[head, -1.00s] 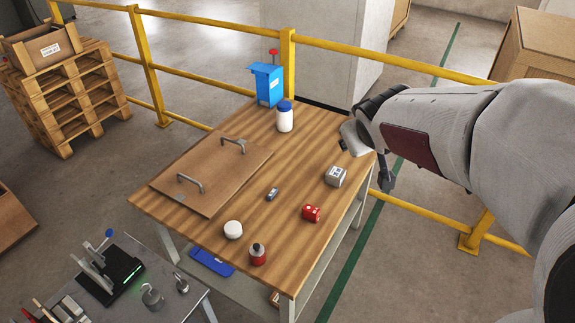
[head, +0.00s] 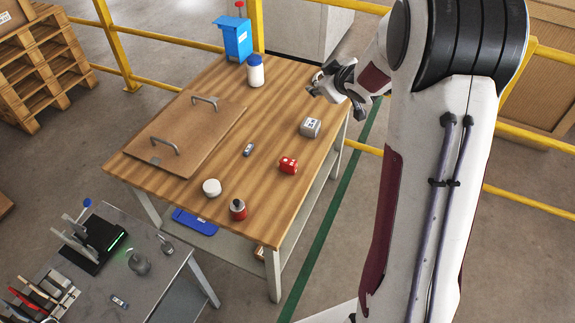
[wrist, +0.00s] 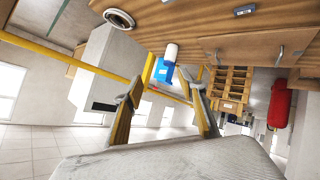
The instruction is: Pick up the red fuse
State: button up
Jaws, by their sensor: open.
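The red fuse (head: 288,165), a small red block with white marks, lies on the wooden table (head: 225,120) near its right edge in the head view. I cannot make it out in the wrist view. My gripper (head: 338,98) is open and empty. It is above the far right part of the table, beyond the fuse and apart from it. In the wrist view, my gripper's two fingers (wrist: 165,88) stand apart with nothing between them.
A small grey part (head: 249,150), a white round jar (head: 212,187) and a red bottle with a dark cap (head: 238,209) are nearby.

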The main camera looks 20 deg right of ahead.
notch_tip(320, 180, down, 7)
jog(key=w+n+y, duration=0.1)
jog(key=w+y, duration=0.1)
jog(key=n+g+y, duration=0.2)
jog(key=n+y, duration=0.1)
jog(key=y, duration=0.5)
send_near(296, 166)
jog(key=x, duration=0.5)
jog(key=shift+w+d, duration=0.2)
jog(key=shift+w, duration=0.05)
jog(key=shift+s+a+f+y, duration=0.15)
jog(key=shift+s+y, duration=0.1)
jog(key=shift+y, duration=0.05)
jog(key=shift+x, duration=1.3)
jog(key=shift+x, duration=2.6)
